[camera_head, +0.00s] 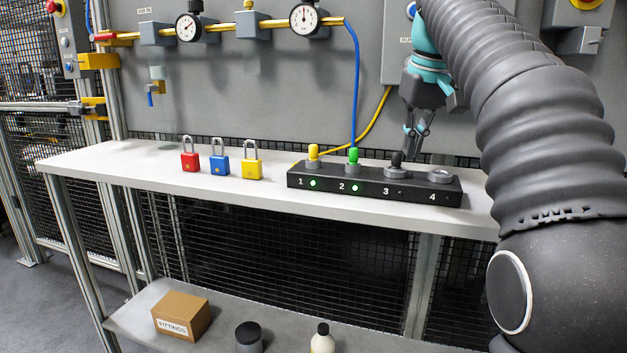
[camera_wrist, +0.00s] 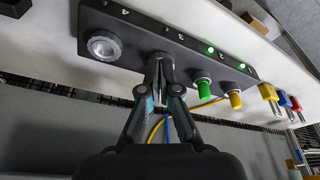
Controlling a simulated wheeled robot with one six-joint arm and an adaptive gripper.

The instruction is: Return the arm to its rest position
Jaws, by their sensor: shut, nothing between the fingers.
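My gripper (camera_head: 413,140) is shut and empty, pointing down just above socket 3 of the black numbered block (camera_head: 375,185). The block's sockets 1 and 2 hold a yellow plug (camera_head: 313,151) and a green plug (camera_head: 353,156), with green lights lit. Socket 4 (camera_head: 440,176) is empty. My arm reaches in from the right.
Red (camera_head: 190,161), blue (camera_head: 219,163) and yellow (camera_head: 251,168) padlocks stand on the white bench (camera_head: 110,165) left of the block. Blue (camera_head: 356,80) and yellow (camera_head: 379,118) hoses hang close left of my gripper. Behind is a grey panel with gauges. The bench's left end is clear.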

